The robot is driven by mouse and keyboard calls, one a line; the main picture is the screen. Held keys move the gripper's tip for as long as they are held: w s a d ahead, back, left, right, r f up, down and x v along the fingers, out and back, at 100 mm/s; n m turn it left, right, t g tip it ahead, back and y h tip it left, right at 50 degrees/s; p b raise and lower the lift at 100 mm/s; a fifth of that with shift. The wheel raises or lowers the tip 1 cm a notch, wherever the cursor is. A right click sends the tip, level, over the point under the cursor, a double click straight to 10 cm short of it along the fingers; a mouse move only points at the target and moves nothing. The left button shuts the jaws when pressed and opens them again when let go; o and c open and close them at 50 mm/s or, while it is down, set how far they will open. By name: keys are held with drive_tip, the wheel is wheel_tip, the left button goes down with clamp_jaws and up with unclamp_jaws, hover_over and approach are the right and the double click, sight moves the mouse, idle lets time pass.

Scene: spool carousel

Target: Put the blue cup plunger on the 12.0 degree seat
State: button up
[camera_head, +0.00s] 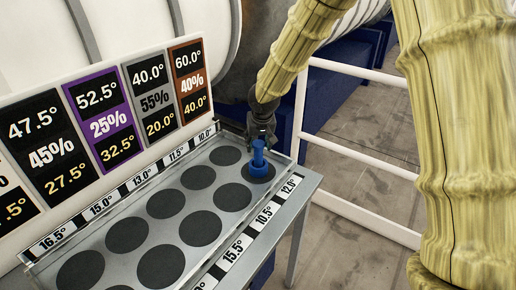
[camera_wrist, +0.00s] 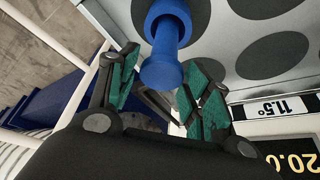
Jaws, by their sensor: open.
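The blue cup plunger (camera_head: 258,161) stands upright on the dark round seat (camera_head: 258,174) at the right end of the front row, beside the 12.0° label (camera_head: 290,186). In the wrist view the plunger (camera_wrist: 166,35) has its narrow stem end towards the camera and its wider part over a dark disc. My gripper (camera_head: 262,130) is just above and behind the plunger in the head view. Its green-padded fingers (camera_wrist: 160,78) are spread, with the stem end near the gap between them. No grip on the plunger shows. Contact cannot be told.
Several empty dark seats (camera_head: 166,204) fill the rest of the grey tray (camera_head: 120,212). A sign board (camera_head: 112,122) stands along its back. White railings (camera_head: 345,147) stand to the right, close to my arm.

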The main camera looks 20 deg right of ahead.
drive_tip(key=b+v, duration=0.1)
drive_tip(key=v, duration=0.6)
drive_tip(key=shift+r, duration=0.25)
drive_tip(key=shift+s+f, duration=0.1)
drive_tip(key=shift+s, duration=0.05)
